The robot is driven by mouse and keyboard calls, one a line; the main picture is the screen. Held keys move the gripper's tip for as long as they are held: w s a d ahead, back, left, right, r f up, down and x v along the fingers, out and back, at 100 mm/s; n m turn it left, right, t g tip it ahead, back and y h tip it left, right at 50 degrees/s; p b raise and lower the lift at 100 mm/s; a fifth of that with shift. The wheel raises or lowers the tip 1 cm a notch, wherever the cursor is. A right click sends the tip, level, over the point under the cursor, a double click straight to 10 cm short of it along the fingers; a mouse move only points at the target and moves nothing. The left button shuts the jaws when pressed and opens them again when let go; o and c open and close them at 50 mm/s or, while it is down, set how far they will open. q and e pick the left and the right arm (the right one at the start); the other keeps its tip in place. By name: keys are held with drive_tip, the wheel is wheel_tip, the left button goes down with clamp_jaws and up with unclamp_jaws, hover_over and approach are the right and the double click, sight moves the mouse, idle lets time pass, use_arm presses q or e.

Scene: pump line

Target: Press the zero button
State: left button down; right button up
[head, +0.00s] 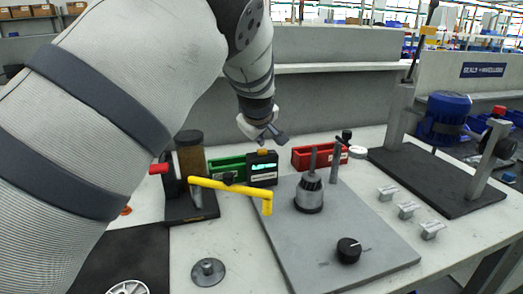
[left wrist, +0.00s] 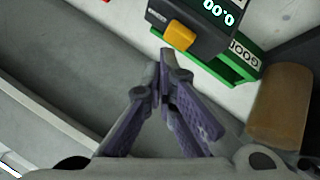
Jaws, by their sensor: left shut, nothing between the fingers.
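The zero button is an orange-yellow block (head: 263,151) on top of a small black readout box (head: 262,171) with a lit display. In the left wrist view the button (left wrist: 179,36) sits just beyond my fingertips, slightly to the right, on the black box (left wrist: 215,30). My left gripper (head: 267,138) is shut and empty, pointing down just above the button in the head view. In the left wrist view its two fingers (left wrist: 164,72) meet at the tips, and a gap shows between them and the button. My right gripper is not in view.
A green bin (head: 226,168) stands left of the box and a red bin (head: 318,156) to its right. A yellow bent handle (head: 232,189) crosses in front. A grey plate (head: 310,240) carries a metal cone and a black knob (head: 348,250). A low grey wall stands behind.

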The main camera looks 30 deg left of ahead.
sight(259, 151)
use_arm(q)
drive_tip(key=shift+r+p, duration=0.3)
drive_tip(key=shift+r, duration=2.3)
drive_tip(key=shift+f, duration=0.1)
